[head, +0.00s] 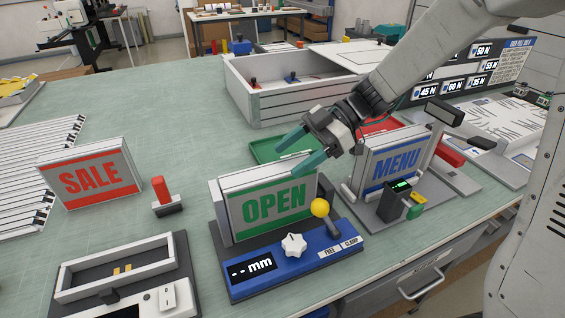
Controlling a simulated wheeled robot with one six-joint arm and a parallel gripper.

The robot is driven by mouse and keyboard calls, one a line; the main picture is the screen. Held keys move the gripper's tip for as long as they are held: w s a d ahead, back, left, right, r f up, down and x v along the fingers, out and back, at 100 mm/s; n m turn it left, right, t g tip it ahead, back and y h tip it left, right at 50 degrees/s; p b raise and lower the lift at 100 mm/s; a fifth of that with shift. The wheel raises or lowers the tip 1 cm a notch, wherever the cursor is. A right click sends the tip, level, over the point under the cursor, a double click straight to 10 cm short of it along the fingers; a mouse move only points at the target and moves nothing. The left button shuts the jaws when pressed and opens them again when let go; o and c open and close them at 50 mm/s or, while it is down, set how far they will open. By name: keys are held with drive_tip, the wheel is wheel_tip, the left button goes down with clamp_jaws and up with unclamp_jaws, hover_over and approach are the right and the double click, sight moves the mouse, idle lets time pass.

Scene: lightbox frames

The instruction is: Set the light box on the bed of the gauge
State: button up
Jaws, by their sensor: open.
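The gauge (285,262) has a blue front panel with a "-- mm" display, a white knob and a yellow-balled lever (320,208) beside FREE and CLAMP labels. A light box with a green OPEN sign (274,205) stands upright at the gauge, behind the blue panel; its underside is hidden, so I cannot tell how it sits on the bed. My gripper (287,160) is open and empty, its teal fingers above and behind the OPEN box's top edge, pointing left. A light box with a red SALE sign (90,180) stands on the table at left.
A blue MENU light box (396,165) stands in a fixture at right, with a small green-display device before it. A red-handled tool (162,194), a framed tray (118,268), a green tray (262,150) and a large white crate (300,105) surround the gauge. Table between SALE and crate is clear.

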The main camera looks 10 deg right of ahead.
drive_tip(key=v, duration=0.8)
drive_tip(key=s+d+m+t+h, duration=0.2)
drive_tip(key=s+d+m+h, duration=0.3)
drive_tip(key=s+m, duration=0.5)
drive_tip(key=s+d+m+t+h, duration=0.2)
drive_tip(key=s+d+m+h, duration=0.4)
drive_tip(key=s+m, duration=0.5)
drive_tip(key=shift+s+r+t+h, duration=0.25)
drive_tip(key=shift+s+t+h, duration=0.15)
drive_tip(key=shift+s, duration=0.25)
